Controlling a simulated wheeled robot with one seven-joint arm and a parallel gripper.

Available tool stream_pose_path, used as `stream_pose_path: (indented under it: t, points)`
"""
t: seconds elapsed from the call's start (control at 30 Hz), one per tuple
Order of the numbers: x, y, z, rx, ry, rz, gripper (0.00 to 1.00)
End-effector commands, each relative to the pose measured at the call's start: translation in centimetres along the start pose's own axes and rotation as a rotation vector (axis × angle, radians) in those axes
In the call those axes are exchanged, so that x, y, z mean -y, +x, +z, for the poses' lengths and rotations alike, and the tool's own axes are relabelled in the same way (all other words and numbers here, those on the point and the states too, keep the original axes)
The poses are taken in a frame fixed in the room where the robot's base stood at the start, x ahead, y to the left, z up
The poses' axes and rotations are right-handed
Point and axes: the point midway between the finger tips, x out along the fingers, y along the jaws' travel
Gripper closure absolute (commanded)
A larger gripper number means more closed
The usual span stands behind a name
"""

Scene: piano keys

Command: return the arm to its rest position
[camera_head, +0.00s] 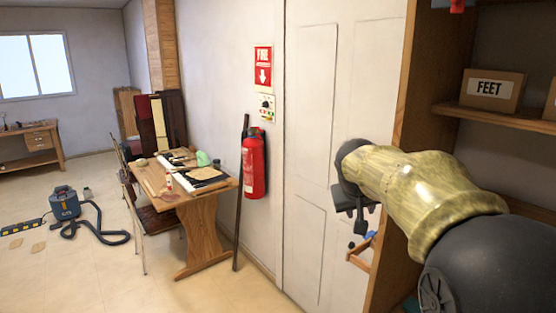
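My arm reaches in from the lower right of the head view, with a black link and a yellowish sleeve-like part bent toward the left. My gripper (357,228) hangs at its far end, dark and pointing down, in front of the white door (305,150). The gap between its fingers is too small and dark to judge. I see nothing clearly held in it.
A wooden shelf (520,122) with a box marked FEET (490,90) stands close to my arm on the right. A red fire extinguisher (254,165) hangs on the wall.

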Motion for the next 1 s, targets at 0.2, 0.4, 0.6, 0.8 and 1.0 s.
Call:
stream_pose_path:
  t: [0.2,0.4,0.6,0.8,1.0]
  points:
    - [3.2,3.8,9.6,0.132,-0.007,-0.123,0.66]
    - [5.9,5.4,18.9,0.241,0.009,-0.211,0.66]
    - [7.8,5.4,28.0,0.341,0.04,-0.266,0.66]
    - [8.4,5.0,31.8,0.381,0.054,-0.281,0.66]
    - [8.4,5.0,31.8,0.381,0.054,-0.282,0.66]
